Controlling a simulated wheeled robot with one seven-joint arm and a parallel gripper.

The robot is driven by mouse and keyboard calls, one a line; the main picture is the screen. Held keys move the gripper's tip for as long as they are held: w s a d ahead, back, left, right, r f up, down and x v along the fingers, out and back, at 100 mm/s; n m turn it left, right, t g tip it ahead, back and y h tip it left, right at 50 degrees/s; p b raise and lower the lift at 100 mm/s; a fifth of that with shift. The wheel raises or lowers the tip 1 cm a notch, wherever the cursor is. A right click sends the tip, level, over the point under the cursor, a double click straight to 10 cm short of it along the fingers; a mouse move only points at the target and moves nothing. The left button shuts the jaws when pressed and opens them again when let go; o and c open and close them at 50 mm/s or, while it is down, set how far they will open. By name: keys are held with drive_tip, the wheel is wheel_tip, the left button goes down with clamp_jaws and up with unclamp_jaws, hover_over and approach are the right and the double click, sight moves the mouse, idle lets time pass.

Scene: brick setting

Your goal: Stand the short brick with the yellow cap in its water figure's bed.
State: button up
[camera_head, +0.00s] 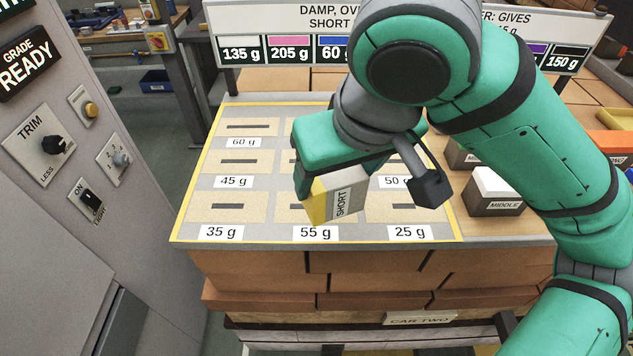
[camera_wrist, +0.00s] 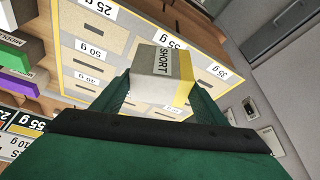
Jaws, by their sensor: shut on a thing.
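The short brick (camera_head: 336,194) is grey with a yellow cap end and a label reading SHORT. It also shows in the wrist view (camera_wrist: 153,86), between the two fingers. My gripper (camera_head: 331,172) is shut on it and holds it tilted over the front middle of the bed board (camera_head: 183,226). The board has a yellow border and tan beds in rows. Labels 60 g, 45 g, 50 g, 35 g, 55 g and 25 g are readable. The held brick and my arm hide the middle beds and some labels. I cannot tell its height above the board.
A sign (camera_head: 284,20) behind the board shows coloured swatches with gram figures; my arm covers its middle. A white-topped brick labelled MIDDLE (camera_head: 495,189) stands to the right. A grey panel (camera_head: 50,200) with TRIM and light switches stands at the left.

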drive_tip(key=w, duration=0.1)
drive_tip(key=w+f, duration=0.1)
drive_tip(key=w+a, duration=0.1)
drive_tip(key=shift+w+a+f, duration=0.1)
drive_tip(key=shift+w+f, duration=0.1)
drive_tip(key=shift+f, duration=0.1)
drive_tip(key=shift+w+x, duration=0.2)
drive_tip(key=shift+x, duration=2.25)
drive_tip(key=shift+w+x, duration=0.2)
drive_tip(key=shift+x, duration=2.25)
drive_tip(key=o, duration=1.5)
drive_tip(key=shift+c, duration=0.2)
